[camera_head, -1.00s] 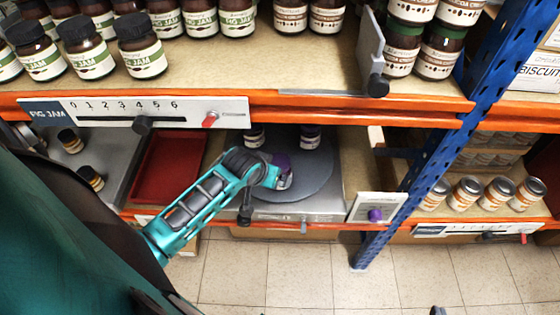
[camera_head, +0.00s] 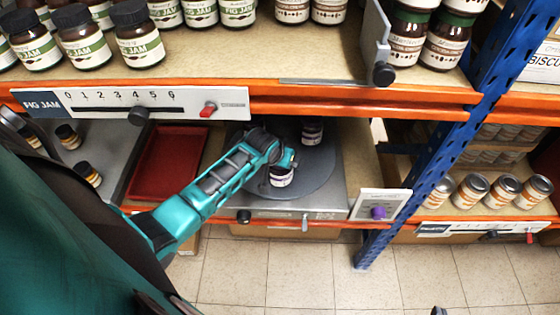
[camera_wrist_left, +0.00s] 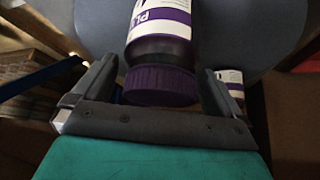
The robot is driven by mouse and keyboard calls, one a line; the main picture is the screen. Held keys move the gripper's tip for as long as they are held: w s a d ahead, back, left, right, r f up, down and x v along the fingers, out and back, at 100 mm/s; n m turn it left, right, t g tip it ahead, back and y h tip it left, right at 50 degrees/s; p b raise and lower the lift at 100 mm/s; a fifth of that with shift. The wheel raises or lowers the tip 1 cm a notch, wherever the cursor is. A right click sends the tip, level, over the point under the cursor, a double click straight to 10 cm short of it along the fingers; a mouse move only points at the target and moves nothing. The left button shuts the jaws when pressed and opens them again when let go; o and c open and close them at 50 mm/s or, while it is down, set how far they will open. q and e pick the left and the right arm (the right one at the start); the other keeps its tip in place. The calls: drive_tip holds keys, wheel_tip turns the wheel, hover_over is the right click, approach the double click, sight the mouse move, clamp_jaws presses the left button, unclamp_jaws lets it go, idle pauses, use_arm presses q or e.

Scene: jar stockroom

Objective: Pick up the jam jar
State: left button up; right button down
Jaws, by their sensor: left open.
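A jam jar with a purple lid and a white-and-purple label starting "PL" stands on a grey round turntable (camera_head: 318,185). In the left wrist view the jar (camera_wrist_left: 160,60) has its lid between the spread fingers of my left gripper (camera_wrist_left: 150,88), which is open. In the head view the jar (camera_head: 281,178) shows just below my left gripper (camera_head: 284,160), partly covered by it. A second jar (camera_head: 312,132) stands farther back on the turntable. Only a small dark tip of my right gripper (camera_head: 438,311) shows at the bottom edge; its jaws cannot be made out.
A red tray (camera_head: 165,165) lies left of the turntable. The shelf above, with an orange edge (camera_head: 330,104), holds fig jam jars (camera_head: 138,35). A blue post (camera_head: 425,175) stands at the right, with a purple-knob panel (camera_head: 378,206) beside it.

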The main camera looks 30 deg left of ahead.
use_arm(q)
drive_tip(key=shift+c, duration=0.3)
drive_tip(key=c, duration=1.5)
drive_tip(key=shift+r, duration=0.15)
